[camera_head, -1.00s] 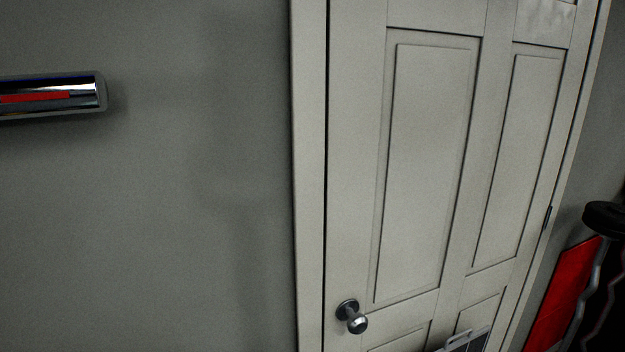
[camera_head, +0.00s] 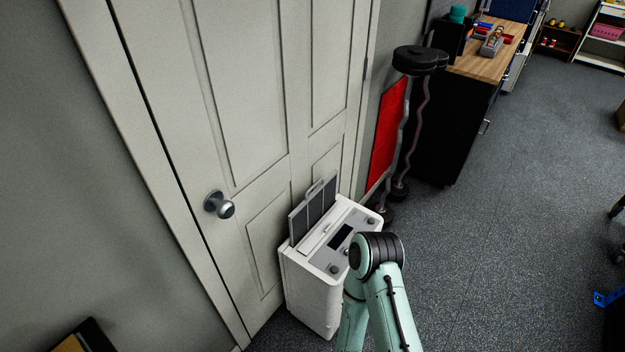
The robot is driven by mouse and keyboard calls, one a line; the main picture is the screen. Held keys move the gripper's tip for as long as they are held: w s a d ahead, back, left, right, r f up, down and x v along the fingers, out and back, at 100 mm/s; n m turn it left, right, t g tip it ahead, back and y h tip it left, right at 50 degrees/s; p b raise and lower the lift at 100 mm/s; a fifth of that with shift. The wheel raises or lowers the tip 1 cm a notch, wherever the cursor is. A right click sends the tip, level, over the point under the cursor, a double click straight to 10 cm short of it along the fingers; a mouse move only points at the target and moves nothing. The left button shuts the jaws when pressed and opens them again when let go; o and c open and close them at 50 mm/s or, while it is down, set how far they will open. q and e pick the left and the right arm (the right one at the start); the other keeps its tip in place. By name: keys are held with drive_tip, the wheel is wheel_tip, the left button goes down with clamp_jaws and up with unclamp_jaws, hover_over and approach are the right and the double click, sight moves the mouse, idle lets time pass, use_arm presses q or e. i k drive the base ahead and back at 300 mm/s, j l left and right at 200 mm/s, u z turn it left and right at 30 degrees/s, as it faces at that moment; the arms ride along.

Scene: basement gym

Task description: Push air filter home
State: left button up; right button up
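The air filter (camera_head: 314,210) is a dark grey panel with a pale frame and a handle on top. It stands upright, partly raised out of the back of a white air purifier (camera_head: 312,288). The purifier stands on the floor in front of the white door, with a dark display and knobs on its top. A pale green arm of mine covers part of the purifier's right side at the bottom of the view. No gripper fingers show in the view.
The closed white door (camera_head: 240,90) with a round knob (camera_head: 219,205) is behind the purifier. Curl bars (camera_head: 403,130) and a red panel (camera_head: 388,136) stand right of it, beside a black cabinet with a wooden top (camera_head: 487,58). The carpet (camera_head: 520,200) at right is open.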

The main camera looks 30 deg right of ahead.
sight(306, 215)
drive_tip(key=l+z, duration=0.3)
drive_tip(key=l, duration=0.9)
drive_tip(key=i+l+z, duration=0.1)
drive_tip(key=i+l, duration=0.2)
